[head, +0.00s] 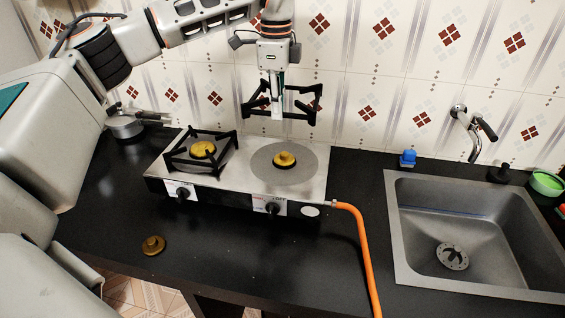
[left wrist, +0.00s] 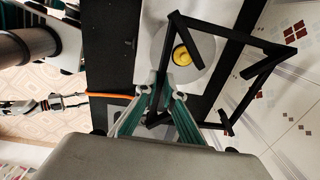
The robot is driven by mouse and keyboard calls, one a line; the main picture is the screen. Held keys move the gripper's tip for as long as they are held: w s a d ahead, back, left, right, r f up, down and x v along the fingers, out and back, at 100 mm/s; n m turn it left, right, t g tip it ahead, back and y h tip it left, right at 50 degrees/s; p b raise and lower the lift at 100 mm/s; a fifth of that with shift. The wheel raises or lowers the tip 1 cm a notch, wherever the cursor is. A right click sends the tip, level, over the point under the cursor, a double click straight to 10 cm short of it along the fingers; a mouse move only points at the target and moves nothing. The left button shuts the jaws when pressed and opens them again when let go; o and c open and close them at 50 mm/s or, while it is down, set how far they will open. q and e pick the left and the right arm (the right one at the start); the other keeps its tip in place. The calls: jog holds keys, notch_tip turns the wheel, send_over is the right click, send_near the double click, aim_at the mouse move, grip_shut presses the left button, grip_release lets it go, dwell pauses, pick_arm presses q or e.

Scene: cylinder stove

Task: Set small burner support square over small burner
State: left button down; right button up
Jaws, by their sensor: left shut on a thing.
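My left gripper (head: 277,112) is shut on a black square burner support (head: 314,91), gripping it by one side bar. It holds the support in the air above the right burner, apart from the stove top. The right burner (head: 284,159) has a brass cap in a round grey plate and is bare. In the left wrist view the support (left wrist: 262,64) is turned relative to the stove, and the yellow cap (left wrist: 182,55) shows beside one of its bars.
Another black support (head: 221,164) stands around the left burner (head: 203,149). A brass cap (head: 153,245) lies on the counter in front. A pot (head: 125,126) stands at the back left. An orange hose (head: 360,245) runs from the stove; a sink (head: 450,215) lies right.

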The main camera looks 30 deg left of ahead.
pick_arm(q)
notch_tip(320, 180, down, 14)
jog(key=shift+f+p, duration=0.1)
jog(key=shift+p, duration=0.5)
jog(key=shift+f, duration=0.5)
notch_tip(320, 180, down, 4)
jog(key=shift+f+p, duration=0.1)
jog(key=shift+p, duration=0.25)
pick_arm(e)
jog(key=shift+s+d+f, duration=0.1)
jog(key=shift+s+d, duration=0.1)
jog(key=shift+d, duration=0.3)
jog(key=shift+s+d+f, duration=0.1)
jog(key=shift+s+d, duration=0.1)
jog(key=shift+d, duration=0.25)
pick_arm(q)
jog(key=c, duration=2.2)
grip_release()
jog(key=shift+f, duration=0.1)
jog(key=shift+o, duration=0.2)
pick_arm(e)
jog(key=shift+a, duration=0.15)
jog(key=shift+s, duration=0.1)
